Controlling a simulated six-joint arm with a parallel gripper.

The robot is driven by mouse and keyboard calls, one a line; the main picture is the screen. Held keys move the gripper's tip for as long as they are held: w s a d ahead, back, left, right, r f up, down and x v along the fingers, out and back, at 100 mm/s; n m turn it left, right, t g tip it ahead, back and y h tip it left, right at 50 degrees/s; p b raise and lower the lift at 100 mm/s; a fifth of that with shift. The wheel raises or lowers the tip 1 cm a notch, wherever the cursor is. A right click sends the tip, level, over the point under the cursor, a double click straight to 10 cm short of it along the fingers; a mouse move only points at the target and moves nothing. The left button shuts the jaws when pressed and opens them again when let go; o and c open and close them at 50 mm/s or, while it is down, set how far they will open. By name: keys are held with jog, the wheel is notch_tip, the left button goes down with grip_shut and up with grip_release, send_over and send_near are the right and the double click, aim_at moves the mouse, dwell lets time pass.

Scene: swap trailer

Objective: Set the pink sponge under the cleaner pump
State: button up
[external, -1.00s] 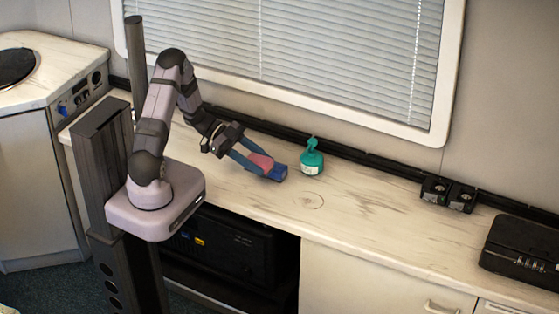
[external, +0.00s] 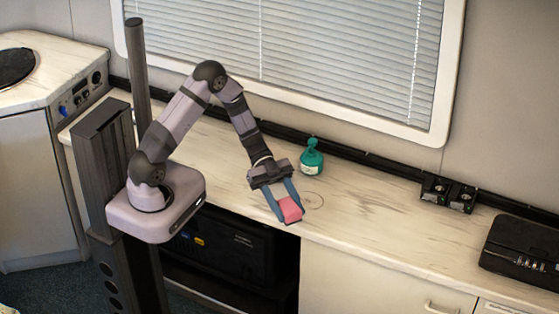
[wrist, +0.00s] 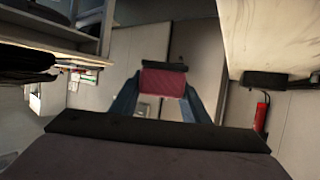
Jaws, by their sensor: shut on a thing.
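The pink sponge (external: 290,210) is between the two blue fingers of my gripper (external: 289,206), which is shut on it. The sponge hangs near the counter's front edge; its exact height above the counter is hard to tell. In the wrist view the sponge (wrist: 164,83) sits between the fingertips, with a dark strip along its far edge. The teal cleaner pump (external: 311,160) stands upright on the counter, behind and a little right of the sponge, apart from it. Its spout points up and its label faces front.
The pale wooden counter (external: 385,225) is clear right of the pump. A faint ring (external: 314,200) marks it just right of my gripper. Black sockets (external: 448,194) and a black case (external: 525,252) lie further right. A dark rail runs along the wall behind.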

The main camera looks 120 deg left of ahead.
jog(key=w+d+n+y+b, duration=0.1)
jog(key=w+d, duration=0.8)
jog(key=d, duration=0.5)
jog(key=w+d, duration=1)
jog(key=d, duration=0.4)
jog(key=s+a+f+n+y, duration=0.25)
jog(key=a+n+y, duration=0.45)
jog(key=a, duration=0.4)
jog(key=s+a+f+n+y, duration=0.25)
jog(key=a+n+y, duration=0.4)
jog(key=a, duration=0.55)
jog(key=s+a+n+g+y, duration=0.3)
jog(key=s+a+n+g, duration=0.25)
jog(key=s, duration=0.55)
jog(key=s+a+n+g+y, duration=0.4)
jog(key=s+a+n+g, duration=0.15)
jog(key=s, duration=0.55)
jog(key=shift+m+h, duration=0.35)
jog(key=a+p, duration=0.2)
jog(key=a, duration=1.5)
jog(key=shift+a+f, duration=0.1)
jog(key=shift+a, duration=0.05)
